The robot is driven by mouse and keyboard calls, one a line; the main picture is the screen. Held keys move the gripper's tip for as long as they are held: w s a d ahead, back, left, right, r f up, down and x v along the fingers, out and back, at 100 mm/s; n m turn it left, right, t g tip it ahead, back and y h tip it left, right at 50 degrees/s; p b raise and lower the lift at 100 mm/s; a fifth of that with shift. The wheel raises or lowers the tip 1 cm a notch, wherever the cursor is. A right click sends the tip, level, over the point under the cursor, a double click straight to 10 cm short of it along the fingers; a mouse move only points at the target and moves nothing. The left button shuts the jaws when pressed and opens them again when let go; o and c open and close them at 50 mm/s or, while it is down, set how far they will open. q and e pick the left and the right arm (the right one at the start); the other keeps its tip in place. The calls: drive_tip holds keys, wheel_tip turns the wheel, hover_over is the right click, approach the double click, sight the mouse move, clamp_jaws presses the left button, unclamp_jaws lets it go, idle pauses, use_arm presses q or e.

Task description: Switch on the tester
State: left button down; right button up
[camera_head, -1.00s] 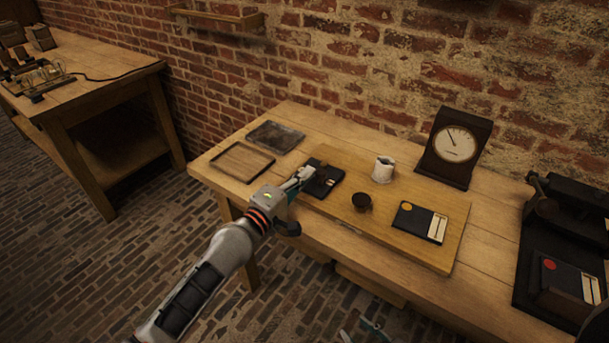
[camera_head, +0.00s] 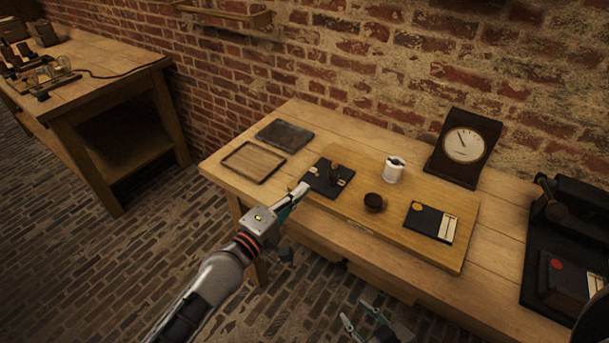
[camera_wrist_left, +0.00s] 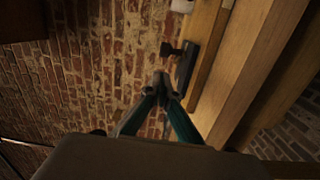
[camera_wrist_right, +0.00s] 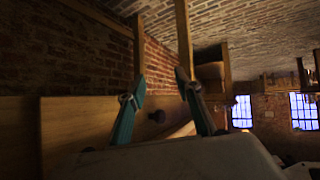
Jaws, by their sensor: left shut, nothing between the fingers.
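The tester is a wooden board (camera_head: 383,232) on the bench. At its left end is a black switch base (camera_head: 318,184) with brass-coloured contacts and a dark lever (camera_head: 334,172), which seems to stand up from the base. The lever (camera_wrist_left: 170,49) also sticks out from the base in the left wrist view. My left gripper (camera_head: 303,188) is shut and empty, just in front of the switch, apparently apart from it. Its tips (camera_wrist_left: 160,80) meet in the left wrist view. My right gripper (camera_head: 360,318) is low in front of the bench, open and empty; its fingers (camera_wrist_right: 160,88) are spread.
On the board are a white jar (camera_head: 394,169), a dark round knob (camera_head: 374,202) and a black panel with a yellow disc (camera_head: 431,221). A dial gauge (camera_head: 464,147) stands behind. Two flat trays (camera_head: 253,162) lie left. Dark equipment (camera_head: 565,260) stands right.

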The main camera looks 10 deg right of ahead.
use_arm(q)
drive_tip(key=shift+s+a, duration=0.25)
drive_tip(key=shift+s, duration=0.35)
drive_tip(key=shift+s+a, duration=0.2)
drive_tip(key=shift+s, duration=0.35)
